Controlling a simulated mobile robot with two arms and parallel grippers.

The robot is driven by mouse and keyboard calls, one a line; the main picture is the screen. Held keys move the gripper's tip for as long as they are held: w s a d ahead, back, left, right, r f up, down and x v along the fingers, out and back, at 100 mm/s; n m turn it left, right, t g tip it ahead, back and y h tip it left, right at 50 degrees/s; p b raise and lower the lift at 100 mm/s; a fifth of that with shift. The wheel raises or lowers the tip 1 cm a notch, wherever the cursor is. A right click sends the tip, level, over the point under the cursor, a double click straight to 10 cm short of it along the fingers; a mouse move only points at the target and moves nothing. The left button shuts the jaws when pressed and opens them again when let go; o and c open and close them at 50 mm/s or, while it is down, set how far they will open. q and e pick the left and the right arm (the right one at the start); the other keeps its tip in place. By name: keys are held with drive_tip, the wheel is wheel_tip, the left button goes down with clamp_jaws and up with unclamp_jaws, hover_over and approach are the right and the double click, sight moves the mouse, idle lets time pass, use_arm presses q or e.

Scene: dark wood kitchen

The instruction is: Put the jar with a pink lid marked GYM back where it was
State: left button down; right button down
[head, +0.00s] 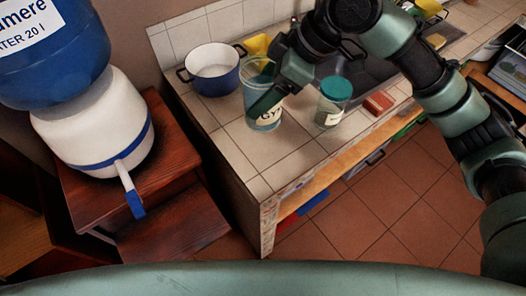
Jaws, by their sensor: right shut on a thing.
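A clear bluish jar (262,121) with a white label reading "GY", the rest hidden, is at the counter's left part. My right gripper (265,98) comes down over it from the upper right and is shut on it, one dark finger across its front. No pink lid shows on it; the upper part is partly covered by my gripper. I cannot tell whether its base touches the counter. My left gripper is out of view.
A glass jar with a teal lid (335,90) stands just right of the held jar. A blue-and-white pot (212,72) is behind left, with a yellow thing (257,45) beside it. A red-brown block (379,103) lies to the right. The tiled counter's (262,160) front corner is clear.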

wheel_tip(320, 180, down, 18)
drive_tip(key=p, duration=0.3)
drive_tip(key=shift+f, duration=0.45)
drive_tip(key=shift+c, duration=0.8)
unclamp_jaws()
drive_tip(key=shift+d+f, duration=0.1)
drive_tip(key=shift+f, duration=0.1)
drive_tip(key=shift+s, duration=0.1)
